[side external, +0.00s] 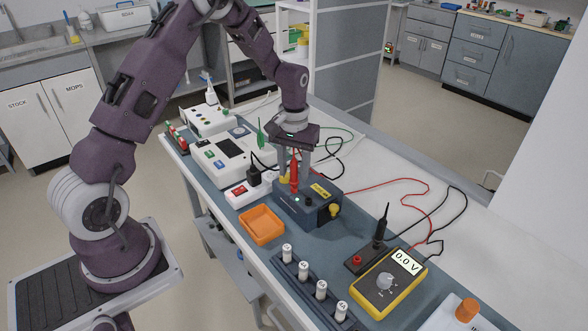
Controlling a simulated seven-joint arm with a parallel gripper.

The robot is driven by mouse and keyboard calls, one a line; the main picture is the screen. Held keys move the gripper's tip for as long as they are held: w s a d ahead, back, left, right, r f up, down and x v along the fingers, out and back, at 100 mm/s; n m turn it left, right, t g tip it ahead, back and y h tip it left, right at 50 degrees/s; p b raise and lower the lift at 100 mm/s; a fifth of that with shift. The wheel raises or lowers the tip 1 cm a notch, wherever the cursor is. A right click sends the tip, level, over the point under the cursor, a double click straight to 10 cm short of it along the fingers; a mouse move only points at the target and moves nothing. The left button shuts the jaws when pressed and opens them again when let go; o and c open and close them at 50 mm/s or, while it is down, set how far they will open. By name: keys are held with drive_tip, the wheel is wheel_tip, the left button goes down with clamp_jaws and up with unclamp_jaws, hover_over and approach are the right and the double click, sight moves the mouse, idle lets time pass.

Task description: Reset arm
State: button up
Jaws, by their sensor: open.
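My purple arm reaches over the bench from the left, with the wrist bent down. My gripper (294,158) points down just above or beside the dark blue box (308,210). Its fingers are small and partly hidden, and I see nothing clearly held. A red probe (294,178) stands upright at the box, close under the gripper; I cannot tell whether they touch. A green probe (260,135) stands further left. A black probe (382,224) stands in a dark holder by the yellow multimeter (390,283), which reads 0.0 V.
An orange tray (261,224) sits left of the box, and a rack with several white cylinders (304,270) stands in front. White devices (228,150) line the bench behind. Red and black cables (400,184) loop across the right side. An orange knob (466,309) is at the front right.

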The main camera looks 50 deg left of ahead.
wheel_tip(320, 180, up, 6)
drive_tip(key=shift+r, duration=0.15)
drive_tip(key=s+d+r+m+t, duration=0.1)
drive_tip(key=s+d+r, duration=0.35)
drive_tip(key=r, duration=0.25)
drive_tip(key=s+d+r+m+t, duration=0.2)
drive_tip(key=s+d+r, duration=0.1)
drive_tip(key=s+r, duration=0.4)
drive_tip(key=s+d+r+m+t, duration=0.1)
drive_tip(key=s+d, duration=0.1)
drive_tip(key=s, duration=0.6)
drive_tip(key=s+d+r+m+t, duration=0.1)
drive_tip(key=s+d+r+m, duration=0.1)
drive_tip(key=s, duration=0.5)
drive_tip(key=shift+s+d+t, duration=0.3)
drive_tip(key=shift+s+d, duration=0.05)
